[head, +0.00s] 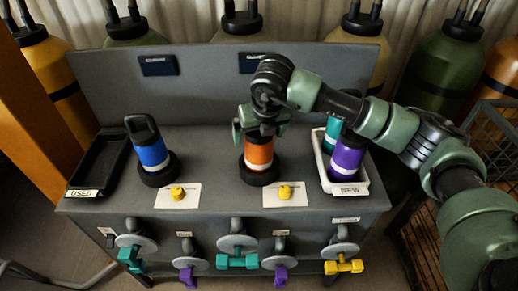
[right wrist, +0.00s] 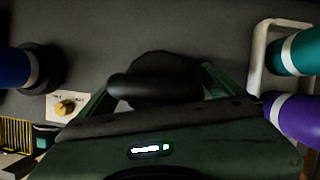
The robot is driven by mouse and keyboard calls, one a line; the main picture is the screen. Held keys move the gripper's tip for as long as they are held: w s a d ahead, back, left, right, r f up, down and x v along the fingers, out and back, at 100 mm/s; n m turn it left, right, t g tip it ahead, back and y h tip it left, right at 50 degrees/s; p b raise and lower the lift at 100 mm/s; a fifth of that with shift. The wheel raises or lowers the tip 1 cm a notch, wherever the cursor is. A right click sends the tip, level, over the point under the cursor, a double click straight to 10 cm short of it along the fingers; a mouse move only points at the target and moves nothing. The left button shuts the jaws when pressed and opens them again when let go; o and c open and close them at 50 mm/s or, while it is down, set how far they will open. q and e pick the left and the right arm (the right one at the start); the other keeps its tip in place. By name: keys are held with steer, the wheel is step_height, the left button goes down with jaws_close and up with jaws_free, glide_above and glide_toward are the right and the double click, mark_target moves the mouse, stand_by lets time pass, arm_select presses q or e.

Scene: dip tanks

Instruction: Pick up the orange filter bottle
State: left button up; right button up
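The orange filter bottle (head: 259,153) stands upright in a round black holder on the grey bench, in the middle of the head view. It has a white band. My right gripper (head: 261,122) is over its top from above. In the right wrist view, the bottle's black top with its handle (right wrist: 155,84) lies between the two spread fingers (right wrist: 160,92), with gaps at the sides. The gripper looks open. The orange body is hidden in that view. My left gripper is not in view.
A blue bottle (head: 152,152) stands in a holder at left, beside a black tray (head: 83,181) labelled USED. Teal (head: 332,130) and purple (head: 347,155) bottles stand in a white tray (head: 362,185) at right. Yellow knobs (head: 285,191) sit in front, and a panel (head: 208,95) rises behind.

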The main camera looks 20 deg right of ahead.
steer(key=c, duration=2)
steer(key=shift+w+r, duration=0.1)
steer(key=shift+r, duration=0.05)
jaws_close()
